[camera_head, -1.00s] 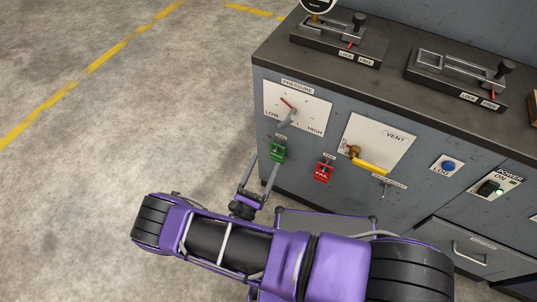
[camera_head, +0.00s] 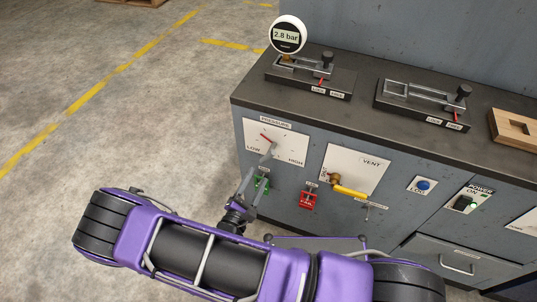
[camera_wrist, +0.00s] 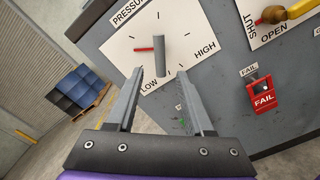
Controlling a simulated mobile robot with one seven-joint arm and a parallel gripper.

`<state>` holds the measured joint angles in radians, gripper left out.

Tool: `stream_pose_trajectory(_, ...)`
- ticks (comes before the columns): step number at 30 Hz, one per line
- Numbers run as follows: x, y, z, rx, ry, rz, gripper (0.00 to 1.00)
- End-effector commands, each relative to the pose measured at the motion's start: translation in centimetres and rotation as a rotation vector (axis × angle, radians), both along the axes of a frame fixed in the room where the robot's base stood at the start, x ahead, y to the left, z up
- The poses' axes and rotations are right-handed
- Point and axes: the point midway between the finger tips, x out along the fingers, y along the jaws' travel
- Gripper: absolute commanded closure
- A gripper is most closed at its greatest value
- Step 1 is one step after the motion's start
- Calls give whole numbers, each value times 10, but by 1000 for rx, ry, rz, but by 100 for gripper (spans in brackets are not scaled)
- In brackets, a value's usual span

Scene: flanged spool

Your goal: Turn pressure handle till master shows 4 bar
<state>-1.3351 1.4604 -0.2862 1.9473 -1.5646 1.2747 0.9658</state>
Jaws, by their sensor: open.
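The pressure handle is a grey bar (camera_head: 268,150) on the white PRESSURE dial plate (camera_head: 290,148), marked LOW to HIGH. In the wrist view the handle (camera_wrist: 160,56) stands out from the plate, with a red pointer (camera_wrist: 144,50) beside it. The round master gauge (camera_head: 287,35) on the bench top reads 2.8 bar. My gripper (camera_wrist: 160,76) is open and empty, its fingers pointing at the plate. The handle appears in the gap between the fingertips, its near end close to them; I see no contact. In the head view my gripper (camera_head: 254,178) is just below the handle.
The VENT plate (camera_head: 355,170) carries a yellow lever (camera_head: 348,192). Two clamp fixtures stand on the bench top. The floor at left is open.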

Motion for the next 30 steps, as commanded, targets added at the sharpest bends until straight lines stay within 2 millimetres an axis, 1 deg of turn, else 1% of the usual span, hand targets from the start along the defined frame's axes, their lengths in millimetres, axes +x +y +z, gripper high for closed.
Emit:
stream_pose_trajectory(1, 11, -5, 0, -1, -2, -2, 48)
stream_pose_trajectory(3, 25, -10, -1, -1, 0, -2, 48)
stream_pose_trajectory(9, 64, -24, -1, -1, -2, -2, 48)
stream_pose_trajectory(12, 79, -29, -1, -1, -1, -1, 48)
stream_pose_trajectory(15, 90, -33, 0, -1, -1, 0, 48)
stream_pose_trajectory(21, 99, -36, 0, -1, 0, 1, 48)
stream_pose_trajectory(28, 99, -36, 0, -1, 0, 1, 48)
stream_pose_trajectory(30, 99, -36, 0, -1, 0, 1, 60)
